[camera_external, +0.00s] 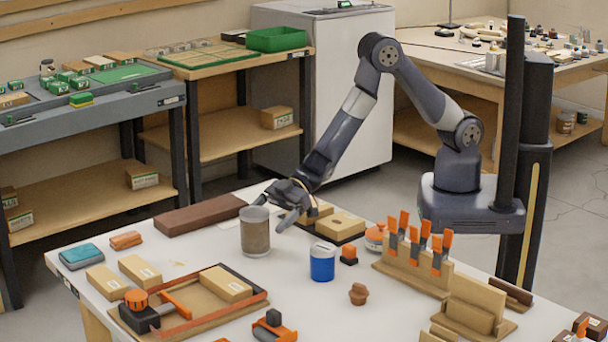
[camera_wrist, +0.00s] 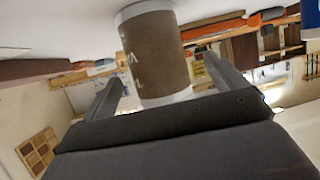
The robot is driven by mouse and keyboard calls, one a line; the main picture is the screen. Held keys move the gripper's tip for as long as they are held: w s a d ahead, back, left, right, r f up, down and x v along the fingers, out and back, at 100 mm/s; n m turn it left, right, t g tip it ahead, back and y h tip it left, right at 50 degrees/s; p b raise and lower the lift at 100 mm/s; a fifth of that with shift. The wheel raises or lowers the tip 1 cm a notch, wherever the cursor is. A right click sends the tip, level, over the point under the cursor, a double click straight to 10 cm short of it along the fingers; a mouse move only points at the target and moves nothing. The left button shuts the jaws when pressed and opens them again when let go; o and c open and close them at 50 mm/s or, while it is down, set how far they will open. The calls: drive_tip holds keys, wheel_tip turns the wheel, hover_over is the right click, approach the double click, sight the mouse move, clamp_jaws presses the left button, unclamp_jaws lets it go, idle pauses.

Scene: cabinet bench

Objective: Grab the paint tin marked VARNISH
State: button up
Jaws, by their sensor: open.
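A brown tin with pale rims (camera_external: 255,232) stands upright on the white bench. In the wrist view the brown tin (camera_wrist: 157,55) appears upside down, with a few pale letters, one like a V; the full word is not readable. My gripper (camera_external: 272,203) is open beside and behind this tin, low over the bench. In the wrist view the two fingers of my gripper (camera_wrist: 165,74) lie on either side of the tin, with gaps visible. A blue tin with a white top (camera_external: 322,263) stands to the right, its label unreadable.
A dark brown plank (camera_external: 200,215) lies to the left. A rack of orange-handled tools (camera_external: 412,265) stands at right. A framed tray with an orange clamp (camera_external: 190,312) lies in front. Bare bench surrounds the tin's front.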

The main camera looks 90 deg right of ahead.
sight(245, 239)
drive_tip(key=shift+p+x, duration=0.4)
drive_tip(key=shift+x, duration=1.85)
drive_tip(key=shift+d, duration=0.1)
drive_tip(key=shift+c, duration=0.2)
drive_tip(key=c, duration=1.3)
